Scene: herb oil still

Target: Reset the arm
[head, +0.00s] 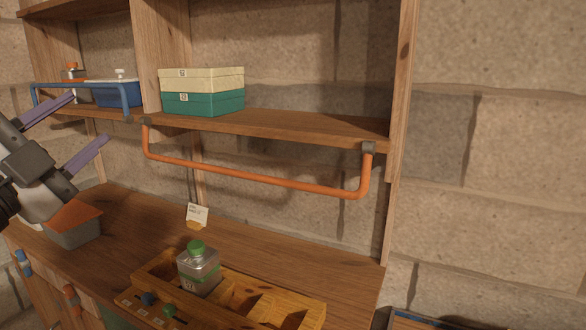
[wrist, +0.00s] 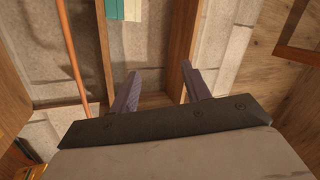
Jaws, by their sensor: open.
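My gripper (head: 82,132) is at the left edge of the head view, in front of the shelf unit. Its two purple fingers are spread apart with nothing between them. The wrist view also shows my gripper (wrist: 160,88) open and empty, with wooden boards and the stone wall beyond the fingers. Part of my arm is cut off by the left edge of the head view.
A shelf (head: 290,128) holds stacked cream and teal boxes (head: 205,92) and a blue container (head: 118,95). An orange rail (head: 250,178) hangs below. The counter (head: 130,205) bears a green-capped bottle (head: 198,270) in a wooden rack (head: 245,300) and a grey box (head: 75,230).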

